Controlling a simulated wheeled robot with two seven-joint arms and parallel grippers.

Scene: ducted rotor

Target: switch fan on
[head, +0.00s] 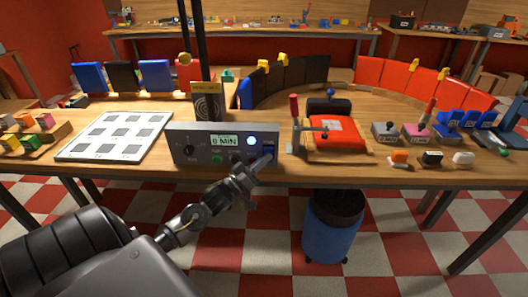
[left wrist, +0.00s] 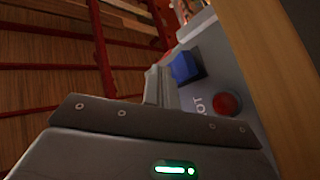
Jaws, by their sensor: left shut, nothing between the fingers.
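A grey control box (head: 222,147) stands at the table's front edge, with a dial, a "0 MIN" display, a green button and a bright round lamp (head: 252,141). A blue switch (head: 269,150) is at the right end of its front. My left gripper (head: 265,161) is shut and empty, just in front of this switch. In the left wrist view the blue switch (left wrist: 186,68) and a red button (left wrist: 227,104) show on the grey panel, close beyond the fingers (left wrist: 155,85). I cannot tell whether the fingers touch the switch. My right gripper is out of view.
A black box with a ringed round face and a yellow label (head: 207,102) stands behind the control box. A white grid board (head: 115,137) lies to the left. A red clamp fixture (head: 335,134) stands to the right, with small coloured blocks beyond. A blue bin (head: 331,230) stands below the table.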

